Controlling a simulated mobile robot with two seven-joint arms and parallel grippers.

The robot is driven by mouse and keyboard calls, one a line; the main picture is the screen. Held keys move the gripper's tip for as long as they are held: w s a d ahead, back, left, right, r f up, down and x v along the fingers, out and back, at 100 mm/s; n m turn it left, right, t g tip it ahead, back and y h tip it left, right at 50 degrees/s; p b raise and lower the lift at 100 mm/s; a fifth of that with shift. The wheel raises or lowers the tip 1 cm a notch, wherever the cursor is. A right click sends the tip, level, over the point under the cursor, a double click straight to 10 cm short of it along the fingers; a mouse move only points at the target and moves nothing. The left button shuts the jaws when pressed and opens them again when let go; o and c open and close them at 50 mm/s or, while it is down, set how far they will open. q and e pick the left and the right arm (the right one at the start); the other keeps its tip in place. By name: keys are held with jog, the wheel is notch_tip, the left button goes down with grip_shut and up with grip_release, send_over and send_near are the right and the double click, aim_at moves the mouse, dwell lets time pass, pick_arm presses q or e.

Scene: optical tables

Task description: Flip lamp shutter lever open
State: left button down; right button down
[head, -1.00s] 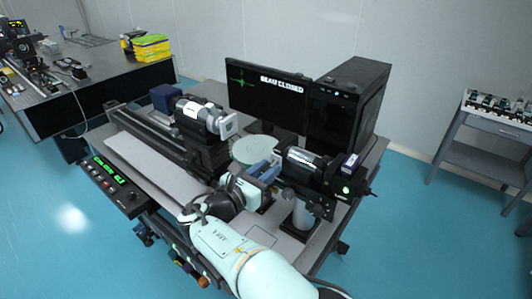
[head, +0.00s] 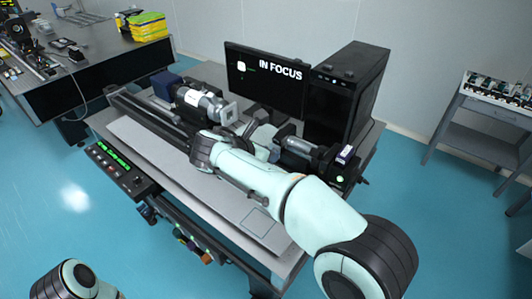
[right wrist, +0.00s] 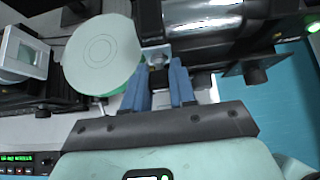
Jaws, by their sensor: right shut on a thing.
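The lamp unit (head: 300,146), a black housing with a silver barrel, lies level on the right half of the bench. Its silver barrel (right wrist: 205,18) fills the top of the right wrist view. My right gripper (right wrist: 160,75) has its blue fingers closed around a small dark piece, apparently the shutter lever (right wrist: 158,80), just below a metal block beside the barrel. The fingers hide most of the lever. In the head view my right arm reaches across the bench and largely hides the fingers. My left gripper is out of frame.
A monitor (head: 264,85) reading IN FOCUS and a black computer tower (head: 345,95) stand behind the lamp. A camera-like unit (head: 198,102) sits on the rail at left. The bench front (head: 165,165) is clear.

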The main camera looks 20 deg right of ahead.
jog(key=shift+w+d+r, duration=0.1)
jog(key=shift+r, duration=0.25)
jog(key=c, duration=0.9)
grip_release()
jog(key=shift+f, duration=0.1)
jog(key=v, duration=1.3)
